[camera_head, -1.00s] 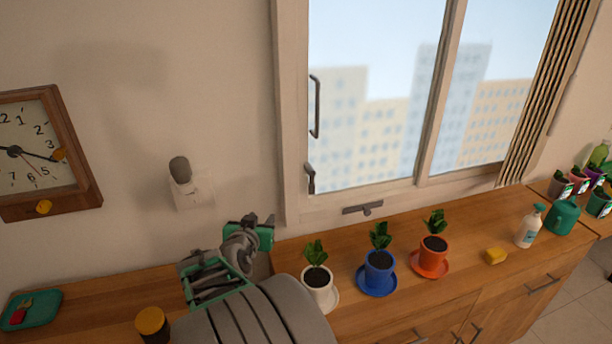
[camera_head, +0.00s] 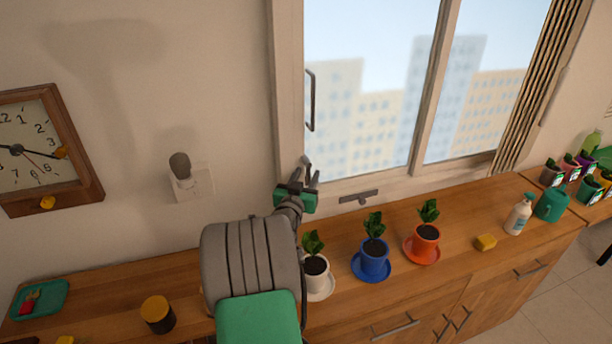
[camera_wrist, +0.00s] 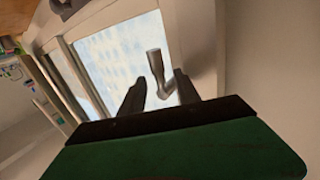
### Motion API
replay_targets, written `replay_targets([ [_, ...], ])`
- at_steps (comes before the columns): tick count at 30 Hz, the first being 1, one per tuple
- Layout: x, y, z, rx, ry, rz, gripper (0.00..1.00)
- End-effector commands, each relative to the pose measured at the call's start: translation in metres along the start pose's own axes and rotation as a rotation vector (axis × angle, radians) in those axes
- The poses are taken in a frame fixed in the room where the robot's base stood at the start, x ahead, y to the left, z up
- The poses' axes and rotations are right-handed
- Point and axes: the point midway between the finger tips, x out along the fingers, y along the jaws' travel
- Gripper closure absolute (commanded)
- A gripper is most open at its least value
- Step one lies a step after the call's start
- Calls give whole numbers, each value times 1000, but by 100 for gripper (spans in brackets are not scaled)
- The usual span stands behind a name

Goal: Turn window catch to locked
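The window catch (camera_head: 307,160) is a small grey lever low on the left side of the window frame. In the head view my gripper covers its lower part. In the wrist view the catch (camera_wrist: 155,62) stands out from the frame and its lower end lies between my fingertips. My gripper (camera_head: 309,177) is just below and in front of the catch, fingers pointing up toward it. In the wrist view my gripper (camera_wrist: 160,82) is open, one finger on each side of the catch. I cannot tell whether either finger touches it.
A long window handle (camera_head: 310,100) is above the catch. A grey T-shaped fitting (camera_head: 358,197) is at the lower frame to the right. White (camera_head: 315,268), blue (camera_head: 374,262) and orange (camera_head: 426,236) plant pots stand on the wooden counter (camera_head: 400,295). A wall switch (camera_head: 191,182) is left.

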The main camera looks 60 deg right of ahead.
Motion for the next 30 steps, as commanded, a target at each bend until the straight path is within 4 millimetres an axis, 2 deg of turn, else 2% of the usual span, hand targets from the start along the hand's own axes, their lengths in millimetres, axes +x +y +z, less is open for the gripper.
replay_targets([
  [2,0,0,0,0,0,0,65],
  [15,0,0,0,0,0,0,100],
  [30,0,0,0,0,-1,0,100],
])
